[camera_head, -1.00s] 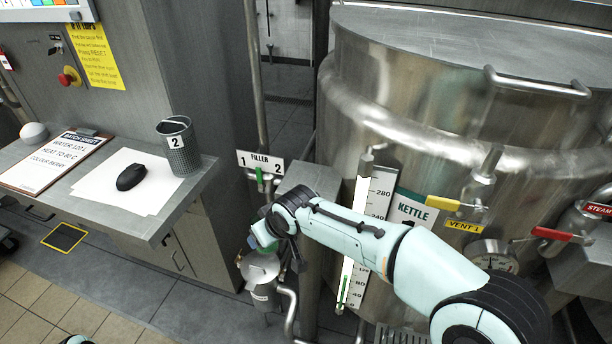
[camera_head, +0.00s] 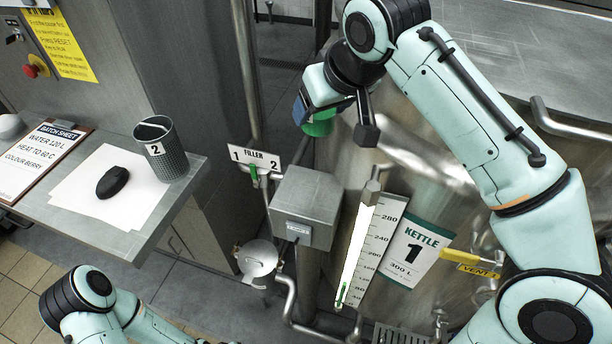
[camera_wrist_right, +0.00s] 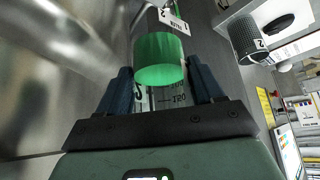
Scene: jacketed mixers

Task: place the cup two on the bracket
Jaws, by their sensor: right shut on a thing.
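My right gripper (camera_head: 312,115) is raised in front of the kettle, above and right of the filler sign. It is shut on a cup with a green band (camera_wrist_right: 161,58), which shows between the dark fingers in the right wrist view. Dark scale marks and part of a figure that looks like 2 show on the cup's paler part. In the head view only a green part of the cup (camera_head: 320,127) shows below the gripper. I cannot make out the bracket for certain; the filler sign (camera_head: 254,158) reads 1 and 2. My left gripper is out of view.
A grey box (camera_head: 304,205) on a post stands below the gripper, beside the kettle gauge (camera_head: 359,250). The steel kettle fills the right.

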